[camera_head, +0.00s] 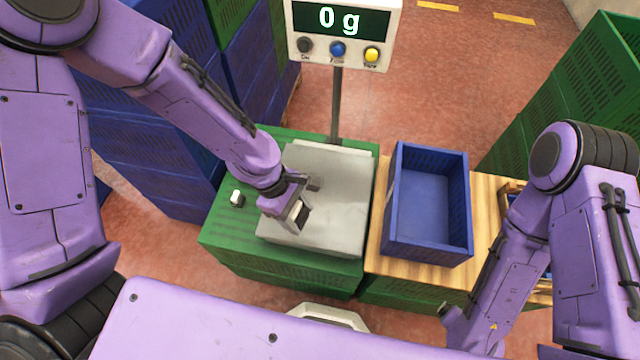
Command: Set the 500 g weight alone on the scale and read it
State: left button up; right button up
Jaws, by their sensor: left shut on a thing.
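The scale's grey plate (335,180) lies on the green crate stack, and its display (341,20) reads 0 g. My left gripper (303,200) is over the left part of the plate, pointing down. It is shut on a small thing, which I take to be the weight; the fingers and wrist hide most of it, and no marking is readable. With 0 g shown, it does not appear to load the plate. A small white and dark object (237,198) stands on the green crate top left of the plate; I cannot tell what it is. My right gripper is out of view.
An empty blue crate (428,248) stands on a wooden surface (482,205) right of the scale. The display post (336,105) rises behind the plate. Blue crates (150,160) are stacked at left, green crates (570,85) at right. The plate's right part is bare.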

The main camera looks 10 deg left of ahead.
pick_arm(q)
jog(key=s+n, duration=0.1)
jog(key=s+n+t, duration=0.1)
jog(key=shift+a+n+p, duration=0.25)
jog(key=shift+n+p, duration=0.05)
jog(key=shift+n, duration=0.1)
jog(key=w+d+f, duration=0.2)
jog(key=w+f, duration=0.2)
jog(key=w, duration=0.5)
send_near(326, 206)
jog(key=shift+s+d+f+p, duration=0.25)
jog(key=shift+d+f+p, duration=0.1)
jog(key=shift+d+f, duration=0.45)
jog(key=f, duration=0.3)
jog(key=shift+w+d+p, duration=0.1)
jog(key=shift+w+p, duration=0.1)
jog(key=shift+p, duration=0.2)
jog(key=shift+f, duration=0.15)
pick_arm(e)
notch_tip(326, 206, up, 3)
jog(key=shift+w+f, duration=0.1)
